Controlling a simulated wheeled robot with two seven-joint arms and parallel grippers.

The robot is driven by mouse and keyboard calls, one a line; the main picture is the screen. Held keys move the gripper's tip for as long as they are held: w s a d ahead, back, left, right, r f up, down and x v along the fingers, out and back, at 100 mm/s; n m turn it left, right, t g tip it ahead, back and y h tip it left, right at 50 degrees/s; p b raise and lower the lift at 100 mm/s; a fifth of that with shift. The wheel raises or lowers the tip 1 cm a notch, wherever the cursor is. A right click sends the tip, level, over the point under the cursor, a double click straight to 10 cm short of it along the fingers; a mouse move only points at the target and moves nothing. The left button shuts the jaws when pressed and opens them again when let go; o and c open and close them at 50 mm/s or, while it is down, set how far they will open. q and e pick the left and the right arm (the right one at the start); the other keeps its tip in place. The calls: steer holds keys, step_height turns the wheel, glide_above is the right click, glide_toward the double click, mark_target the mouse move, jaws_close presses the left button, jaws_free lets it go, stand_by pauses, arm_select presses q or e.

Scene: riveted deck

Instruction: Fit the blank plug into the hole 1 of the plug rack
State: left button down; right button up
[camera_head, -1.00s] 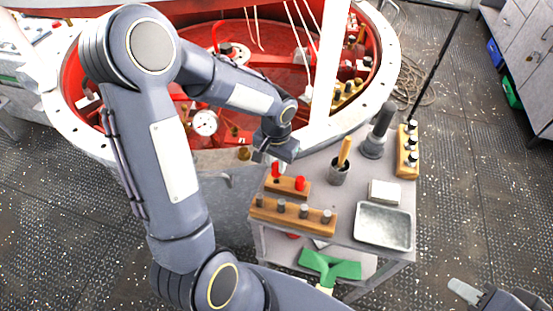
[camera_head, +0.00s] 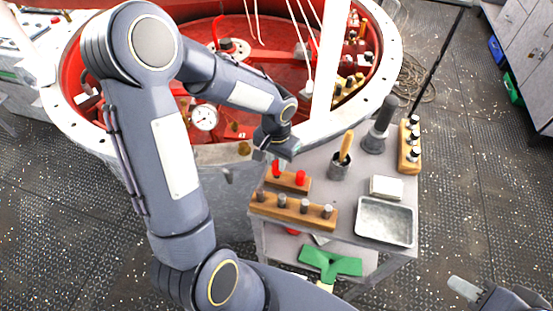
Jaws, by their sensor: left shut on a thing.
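My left gripper (camera_head: 272,155) points down over the back left of the grey cart. It is shut on a small red plug (camera_head: 277,168), mostly hidden by the fingers. The plug is upright at the left end of a short wooden rack (camera_head: 285,186); I cannot tell whether it is seated in a hole or just above it. A second red plug (camera_head: 301,177) stands at that rack's right end. A longer wooden rack (camera_head: 270,207) in front bears several grey plugs. My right gripper (camera_head: 464,288) is partly visible at the lower right, away from the cart; its opening is unclear.
The cart also bears a metal tray (camera_head: 387,222), a white block (camera_head: 386,188), a cup with a wooden-handled tool (camera_head: 339,168), a dark upright tool (camera_head: 377,135) and another wooden rack (camera_head: 409,158). A large round red-lined vessel (camera_head: 120,148) stands behind.

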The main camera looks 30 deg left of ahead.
arm_select(q)
steer(key=shift+f+b, duration=1)
steer(key=shift+f, duration=0.1)
stand_by(0.6)
steer(key=c, duration=1.1)
jaws_free()
step_height(320, 180, up, 8)
steer(key=shift+f, duration=0.2)
steer(key=shift+r, duration=0.15)
steer(key=shift+s+r, duration=0.25)
steer(key=shift+r, duration=0.05)
steer(key=s+d+r+t+h, duration=0.1)
steer(key=s+r+t, duration=0.1)
steer(key=s, duration=0.3)
steer(key=s+d+r+n+t+h, duration=0.1)
steer(key=s+r, duration=0.1)
steer(key=s, duration=0.4)
steer(key=s+d+r+t+h, duration=0.1)
steer(key=s+d+r+t, duration=0.1)
steer(key=s, duration=0.3)
steer(key=shift+s+d+r+n+t+h, duration=0.1)
steer(key=shift+s+r+n+t+h, duration=0.1)
steer(key=shift+n+t+h, duration=0.15)
